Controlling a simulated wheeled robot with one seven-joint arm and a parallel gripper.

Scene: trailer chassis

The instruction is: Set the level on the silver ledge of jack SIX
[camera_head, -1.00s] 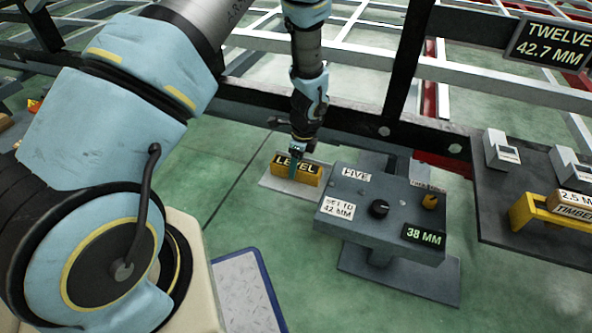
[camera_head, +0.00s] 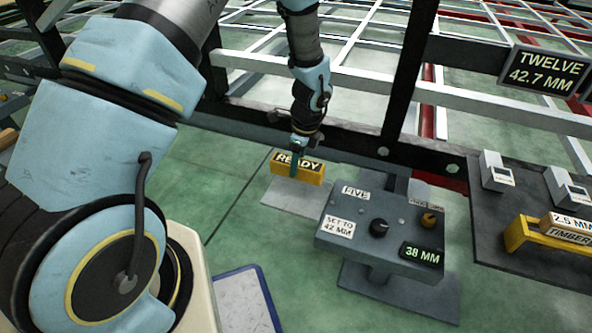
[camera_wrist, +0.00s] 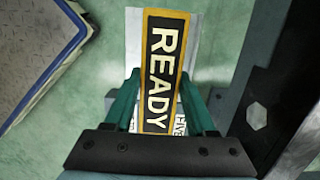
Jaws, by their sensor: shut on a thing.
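The level is a yellow block (camera_head: 311,173) whose dark top label reads READY. My gripper (camera_head: 294,166) is shut on it from above, and the level appears to hang a little above a pale plate (camera_head: 300,201). In the wrist view the level (camera_wrist: 160,60) lies between my two teal fingers, its label facing the camera, with the pale plate partly visible behind it. No jack marked SIX and no silver ledge can be identified in these views.
A grey jack marked FIVE (camera_head: 385,230) stands right of the level, with a knob and a 38 MM display. A dark table (camera_head: 490,238) with gauges and a yellow timber stand is at the right. A dark chassis rail (camera_head: 370,145) runs behind. A blue-edged tray (camera_head: 245,300) lies in front.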

